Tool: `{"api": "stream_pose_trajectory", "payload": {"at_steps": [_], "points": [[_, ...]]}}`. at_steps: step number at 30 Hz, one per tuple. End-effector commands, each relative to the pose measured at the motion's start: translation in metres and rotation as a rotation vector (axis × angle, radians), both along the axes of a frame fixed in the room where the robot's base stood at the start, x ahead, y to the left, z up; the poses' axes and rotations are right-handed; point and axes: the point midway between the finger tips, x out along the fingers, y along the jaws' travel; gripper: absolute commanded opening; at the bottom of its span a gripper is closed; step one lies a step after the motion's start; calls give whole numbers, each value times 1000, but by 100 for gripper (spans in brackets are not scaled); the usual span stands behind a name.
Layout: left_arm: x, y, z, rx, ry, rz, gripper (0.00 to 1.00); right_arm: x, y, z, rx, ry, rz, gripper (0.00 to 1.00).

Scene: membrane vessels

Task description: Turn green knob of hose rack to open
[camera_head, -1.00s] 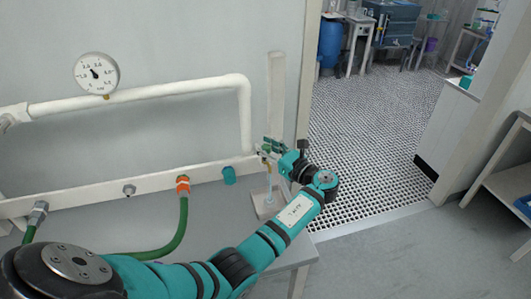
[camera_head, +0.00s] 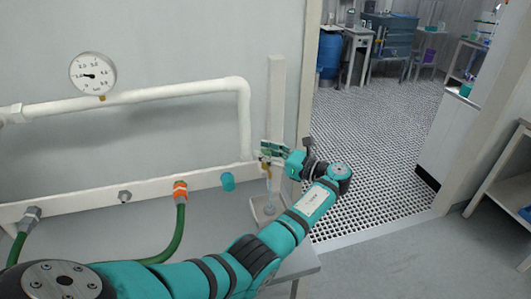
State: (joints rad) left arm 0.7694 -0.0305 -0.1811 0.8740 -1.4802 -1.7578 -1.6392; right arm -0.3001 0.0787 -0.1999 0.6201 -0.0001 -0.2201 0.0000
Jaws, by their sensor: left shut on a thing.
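The hose rack is a white pipe frame (camera_head: 150,93) along the wall, with a lower rail (camera_head: 100,205). My left gripper (camera_head: 270,153) is at the rack's right end, by the white upright post. It is shut on a small green part there, which I take to be the green knob; the fingers hide most of it, so its turn angle cannot be told. A small brass-coloured piece and a thin clear part show just below the gripper. My right gripper is not in view.
A round gauge (camera_head: 93,74) stands on the upper pipe. A teal cap (camera_head: 228,181) and an orange fitting (camera_head: 180,190) with a green hose (camera_head: 174,237) are on the lower rail. A doorway with a grated floor (camera_head: 375,150) opens at right.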

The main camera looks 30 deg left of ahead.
Motion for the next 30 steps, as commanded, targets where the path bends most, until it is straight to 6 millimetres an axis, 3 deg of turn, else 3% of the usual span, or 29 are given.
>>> {"api": "stream_pose_trajectory", "payload": {"at_steps": [5, 6, 13, 23, 30], "points": [[-1, -2, -4, -7, 6, 0, 0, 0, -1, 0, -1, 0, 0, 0], [-1, -1, -4, -7, 6, 0, 23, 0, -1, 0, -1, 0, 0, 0], [0, -1, -3, -5, 4, -1, 51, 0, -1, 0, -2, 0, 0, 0], [0, -5, -1, -3, 1, -2, 51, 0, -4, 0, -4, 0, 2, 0], [2, -46, -1, -4, 2, -5, 51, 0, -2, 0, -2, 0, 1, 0]]}}
